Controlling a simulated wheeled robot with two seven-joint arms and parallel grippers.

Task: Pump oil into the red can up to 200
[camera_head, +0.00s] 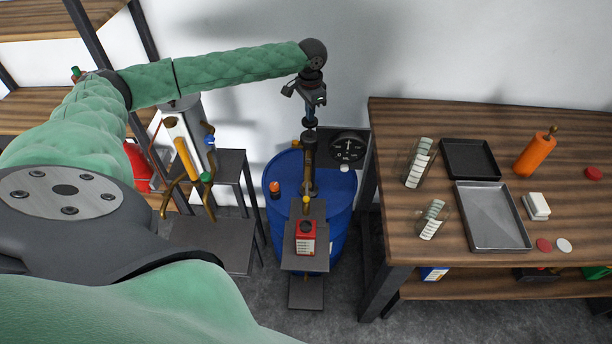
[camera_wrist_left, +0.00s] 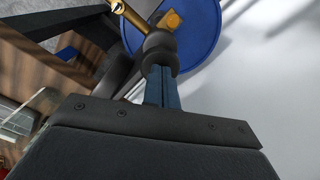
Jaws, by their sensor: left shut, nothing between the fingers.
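The red can (camera_head: 305,243), with a dark top and a pale label, stands upright on a small stand in front of the blue drum (camera_head: 338,215). A brass-coloured pump (camera_head: 309,165) rises from the drum, and its yellowish spout end (camera_head: 306,204) is just above the can. A round black dial (camera_head: 349,147) is beside the pump; its reading is too small to tell. My left gripper (camera_head: 311,121) points down over the pump's top, shut and empty. The left wrist view shows its fingers (camera_wrist_left: 160,82) at a dark rounded part (camera_wrist_left: 160,48); I cannot tell whether they touch. My right gripper is not in view.
A wooden workbench (camera_head: 400,225) at right holds two trays, glass holders, an orange bottle (camera_head: 534,153) and small red and white pieces. At left are dark stands (camera_head: 215,245) with brass pipes and a wooden shelf. A wall is close behind the drum.

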